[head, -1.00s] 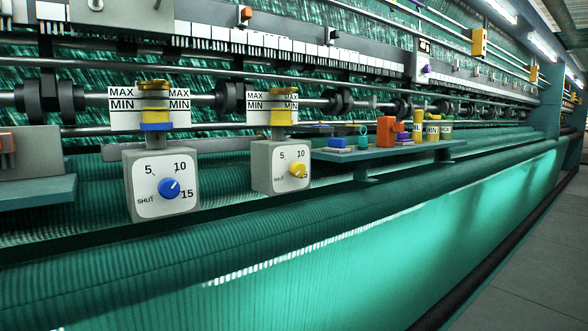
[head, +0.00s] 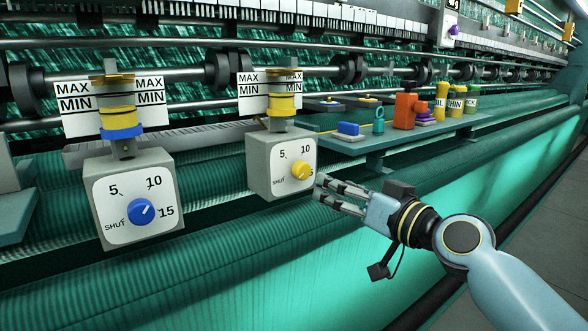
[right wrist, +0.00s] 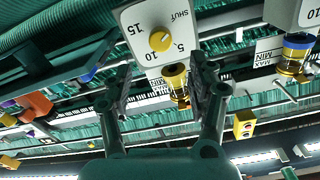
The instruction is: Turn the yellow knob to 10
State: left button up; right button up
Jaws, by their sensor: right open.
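The yellow knob (head: 302,170) sits on the white dial face of a grey box (head: 281,162) marked SHUT, 5, 10 and 15. In the head view it covers part of the 15, and I cannot tell exactly where it points. My right gripper (head: 318,191) is open and empty, just to the right of and slightly below the knob, apart from it. In the right wrist view the dial is upside down. The yellow knob (right wrist: 159,41) shows beyond and between the open fingers (right wrist: 161,72). My left gripper is not in view.
A second dial box with a blue knob (head: 141,212) stands to the left. Green netting runs below; the space before the boxes is free.

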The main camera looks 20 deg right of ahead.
aim_at(305, 171)
jog(key=x, duration=0.9)
jog(key=shift+w, duration=0.25)
jog(key=shift+w+a, duration=0.25)
jog(key=shift+w, duration=0.25)
jog(key=c, duration=1.1)
jog(key=shift+c, duration=0.2)
jog(key=shift+m, duration=0.3)
